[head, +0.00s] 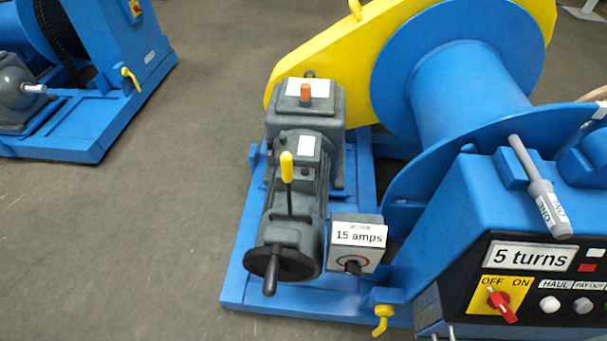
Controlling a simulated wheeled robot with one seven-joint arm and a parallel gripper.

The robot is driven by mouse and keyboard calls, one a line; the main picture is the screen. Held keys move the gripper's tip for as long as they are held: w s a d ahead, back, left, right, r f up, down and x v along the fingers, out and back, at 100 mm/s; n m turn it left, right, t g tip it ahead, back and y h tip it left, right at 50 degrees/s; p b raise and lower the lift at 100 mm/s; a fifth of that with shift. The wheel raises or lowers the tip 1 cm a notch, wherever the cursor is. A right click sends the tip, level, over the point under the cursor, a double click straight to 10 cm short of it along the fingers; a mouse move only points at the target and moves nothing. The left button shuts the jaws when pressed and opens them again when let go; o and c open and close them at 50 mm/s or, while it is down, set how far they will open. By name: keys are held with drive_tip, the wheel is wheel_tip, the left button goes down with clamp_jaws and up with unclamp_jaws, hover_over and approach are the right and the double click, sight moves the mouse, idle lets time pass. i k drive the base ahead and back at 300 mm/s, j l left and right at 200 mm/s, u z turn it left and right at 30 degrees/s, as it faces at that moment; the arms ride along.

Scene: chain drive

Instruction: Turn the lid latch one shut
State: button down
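My gripper is not in view. No part is clearly marked as lid latch one. A yellow chain guard (330,52) runs along the back of the blue winch, with a small yellow loop (355,9) on its top edge; I cannot tell whether this is a latch. A small yellow catch-like fitting (382,320) sits on the winch's blue base at the front. I cannot tell whether it is open or shut.
A grey motor and gearbox (299,186) with a yellow-knobbed lever (287,168) and black handwheel (277,263) stands on the base. The control box (540,215) has a red OFF/ON switch (502,305). Another blue machine (120,95) stands left; grey floor (120,240) between is clear.

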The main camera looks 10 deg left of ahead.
sight(271, 150)
drive_tip(key=i+j, duration=0.25)
drive_tip(key=j, duration=0.15)
drive_tip(key=i+j, duration=0.2)
drive_tip(key=j, duration=0.2)
drive_tip(key=i+j, duration=0.25)
drive_tip(key=j, duration=0.15)
drive_tip(key=i+j, duration=0.25)
drive_tip(key=j, duration=0.15)
drive_tip(key=i+j, duration=0.2)
drive_tip(key=j, duration=0.2)
